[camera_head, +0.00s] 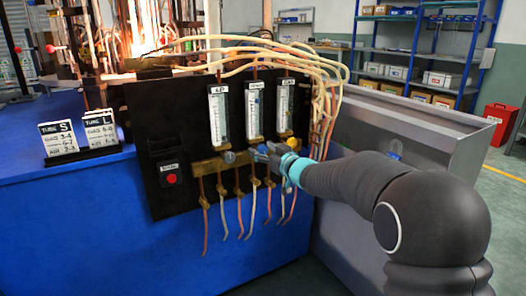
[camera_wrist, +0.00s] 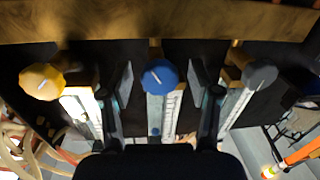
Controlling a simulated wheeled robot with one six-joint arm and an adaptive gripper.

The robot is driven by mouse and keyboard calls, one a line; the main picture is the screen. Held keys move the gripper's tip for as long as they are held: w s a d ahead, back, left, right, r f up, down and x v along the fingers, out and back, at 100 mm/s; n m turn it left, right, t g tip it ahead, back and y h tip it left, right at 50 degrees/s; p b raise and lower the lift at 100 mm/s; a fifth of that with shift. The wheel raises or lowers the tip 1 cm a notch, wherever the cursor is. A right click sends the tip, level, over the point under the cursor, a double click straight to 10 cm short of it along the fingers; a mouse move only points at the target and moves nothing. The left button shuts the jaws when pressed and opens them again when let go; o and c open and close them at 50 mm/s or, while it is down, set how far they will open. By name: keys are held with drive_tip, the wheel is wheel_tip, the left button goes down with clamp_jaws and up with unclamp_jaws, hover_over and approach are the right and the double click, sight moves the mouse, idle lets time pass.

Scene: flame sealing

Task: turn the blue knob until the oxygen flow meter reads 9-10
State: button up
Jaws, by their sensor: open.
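The blue knob (camera_wrist: 160,77) sits in the middle of the wrist view, below the middle flow meter. My gripper (camera_wrist: 161,86) is open, with one finger on each side of the knob and a visible gap at both sides. In the head view my gripper (camera_head: 264,151) is at the panel and mostly hides the blue knob. The middle flow meter (camera_head: 254,109) stands upright above it; its label and reading are too small to read. In the wrist view its tube (camera_wrist: 155,112) runs down between my fingers.
A yellow knob (camera_wrist: 41,81) and a grey knob (camera_wrist: 259,75) flank the blue one closely. Flow meters stand left (camera_head: 219,115) and right (camera_head: 285,107) on the black panel (camera_head: 150,130). Hoses hang below the brass bar. A red button (camera_head: 171,179) is at lower left.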

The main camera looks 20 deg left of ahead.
drive_tip(key=v, duration=1.1)
drive_tip(key=shift+s+d, duration=0.25)
drive_tip(key=shift+d, duration=0.1)
